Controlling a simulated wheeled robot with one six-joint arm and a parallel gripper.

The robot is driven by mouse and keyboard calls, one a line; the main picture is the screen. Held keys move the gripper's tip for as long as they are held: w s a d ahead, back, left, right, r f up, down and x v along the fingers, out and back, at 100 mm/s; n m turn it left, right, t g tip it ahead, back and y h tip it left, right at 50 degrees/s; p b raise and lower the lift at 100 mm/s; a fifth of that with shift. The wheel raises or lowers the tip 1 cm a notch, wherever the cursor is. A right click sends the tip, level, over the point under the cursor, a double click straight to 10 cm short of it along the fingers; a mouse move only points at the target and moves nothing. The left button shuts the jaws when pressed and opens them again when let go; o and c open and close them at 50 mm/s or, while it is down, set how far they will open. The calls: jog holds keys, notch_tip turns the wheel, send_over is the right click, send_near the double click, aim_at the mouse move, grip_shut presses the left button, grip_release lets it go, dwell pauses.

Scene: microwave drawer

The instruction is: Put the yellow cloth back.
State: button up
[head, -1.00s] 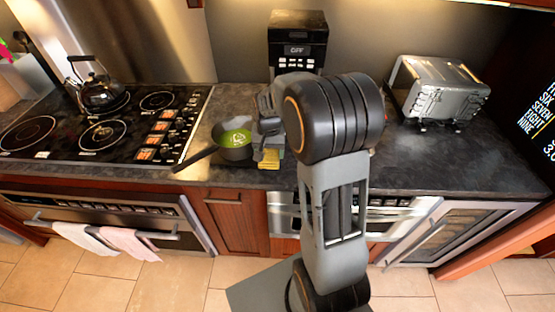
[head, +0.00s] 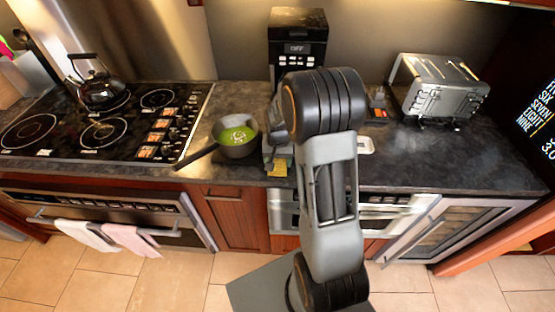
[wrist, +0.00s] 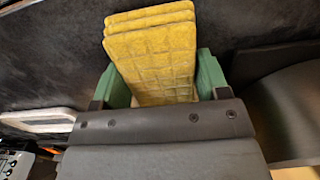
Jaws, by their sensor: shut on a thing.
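The yellow cloth (wrist: 155,62) fills the middle of the wrist view as a folded, quilted stack. My gripper (wrist: 155,78) has its green fingers on either side of the cloth and is shut on it. In the head view a small yellow part of the cloth (head: 279,167) shows below my gripper, near the counter's front edge, just right of the pot. My arm hides most of the gripper there. I cannot tell whether the cloth touches the counter.
A pot with green contents (head: 237,137) stands close left of my gripper. A black coffee machine (head: 298,45) is behind, a toaster (head: 437,88) at the right. A white dish (head: 365,145) lies right of my arm. The right counter (head: 450,165) has free room.

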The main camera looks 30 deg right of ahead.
aim_at(277, 161)
jog(key=shift+f, duration=0.1)
jog(key=o, duration=0.4)
jog(key=shift+f, duration=0.1)
jog(key=o, duration=0.5)
notch_tip(277, 161, up, 13)
jog(key=s+a+r+n+t, duration=0.2)
jog(key=s+a+n, duration=0.1)
jog(key=s, duration=0.5)
jog(key=s+a+r+n+t, duration=0.2)
jog(key=s+a, duration=0.4)
jog(key=s, duration=0.2)
jog(key=shift+a+r+n+b, duration=0.15)
jog(key=shift+r+n+b, duration=0.15)
jog(key=shift+n+b, duration=0.15)
